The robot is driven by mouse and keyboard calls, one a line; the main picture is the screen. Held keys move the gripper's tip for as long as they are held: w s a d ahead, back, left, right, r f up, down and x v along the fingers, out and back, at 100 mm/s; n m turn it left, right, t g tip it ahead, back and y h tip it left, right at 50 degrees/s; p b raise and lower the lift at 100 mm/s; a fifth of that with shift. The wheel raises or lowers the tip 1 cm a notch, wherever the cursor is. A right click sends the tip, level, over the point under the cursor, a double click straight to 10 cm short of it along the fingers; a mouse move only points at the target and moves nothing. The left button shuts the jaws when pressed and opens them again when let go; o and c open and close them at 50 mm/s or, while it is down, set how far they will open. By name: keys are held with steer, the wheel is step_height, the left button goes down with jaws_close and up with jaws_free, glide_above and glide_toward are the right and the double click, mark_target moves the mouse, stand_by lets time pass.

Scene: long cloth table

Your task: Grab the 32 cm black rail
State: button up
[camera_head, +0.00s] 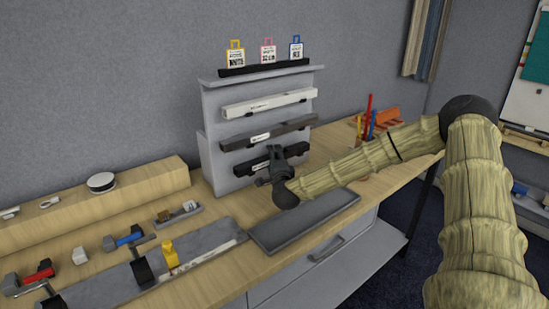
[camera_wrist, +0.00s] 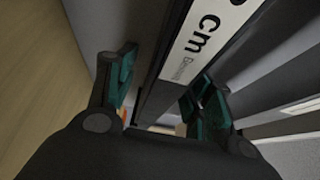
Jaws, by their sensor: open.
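My gripper (camera_head: 274,166) is at the rail's right part, in front of the rack. In the wrist view my gripper (camera_wrist: 163,88) is open, with one teal-padded finger on each side of a dark rail (camera_wrist: 152,98) whose white label reads "cm". The number on the label is cut off. I cannot tell whether the fingers touch the rail.
The grey rack (camera_head: 212,125) also holds a white rail (camera_head: 270,102) and a dark grey rail (camera_head: 290,127) above. A grey tray (camera_head: 305,222) lies in front. Tools and a yellow piece (camera_head: 170,253) lie at left; a pen holder stands at right.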

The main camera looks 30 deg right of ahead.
jaws_close()
stand_by(0.3)
